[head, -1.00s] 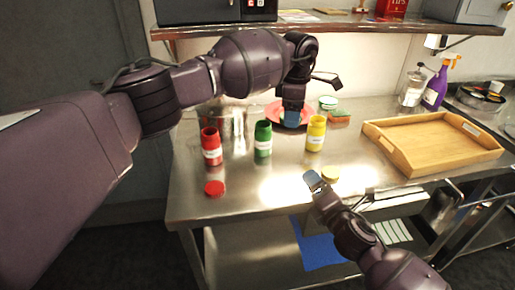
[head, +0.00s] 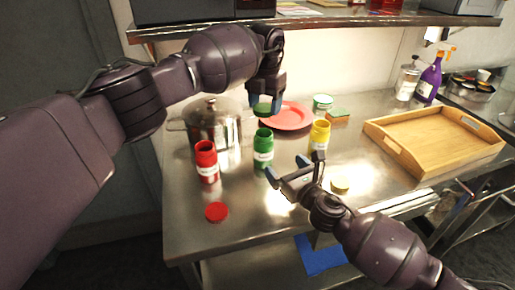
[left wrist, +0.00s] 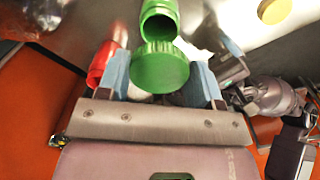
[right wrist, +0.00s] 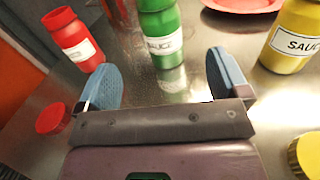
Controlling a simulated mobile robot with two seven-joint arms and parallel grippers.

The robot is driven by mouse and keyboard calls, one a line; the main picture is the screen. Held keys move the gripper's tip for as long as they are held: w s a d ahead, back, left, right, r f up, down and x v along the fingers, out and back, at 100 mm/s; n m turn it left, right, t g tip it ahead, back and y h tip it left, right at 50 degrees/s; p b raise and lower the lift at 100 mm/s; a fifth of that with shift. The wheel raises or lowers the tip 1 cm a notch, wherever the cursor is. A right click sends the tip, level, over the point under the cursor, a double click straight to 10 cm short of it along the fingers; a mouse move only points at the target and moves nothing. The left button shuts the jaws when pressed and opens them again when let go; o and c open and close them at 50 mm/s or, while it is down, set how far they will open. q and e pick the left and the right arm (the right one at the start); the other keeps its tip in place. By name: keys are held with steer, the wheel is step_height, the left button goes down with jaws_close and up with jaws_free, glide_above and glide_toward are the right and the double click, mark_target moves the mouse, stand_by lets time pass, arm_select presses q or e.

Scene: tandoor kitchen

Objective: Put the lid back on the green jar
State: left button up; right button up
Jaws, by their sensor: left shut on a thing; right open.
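The green jar (head: 263,148) stands upright and open on the steel counter, between the red and yellow jars. Its open mouth also shows in the left wrist view (left wrist: 159,22). My right gripper (head: 291,172) is open and empty, low in front of the green jar. In the right wrist view the jar's lower part (right wrist: 162,35) stands beyond the fingers, with a gap.
The red jar (head: 206,162) is at left, its red lid (head: 216,211) in front. The yellow jar (head: 319,137) is at right, with a yellow lid (head: 340,184) nearby. A pot (head: 212,122), red plate (head: 288,116) and wooden tray (head: 432,140) stand around.

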mark_target(269, 149)
arm_select(q)
steer(key=shift+r, duration=0.1)
arm_select(e)
steer(key=shift+s, duration=0.1)
steer(key=shift+x, duration=6.05)
steer(key=c, duration=1.3)
arm_select(q)
steer(key=shift+f, duration=2.55)
arm_select(e)
steer(key=shift+c, duration=0.3)
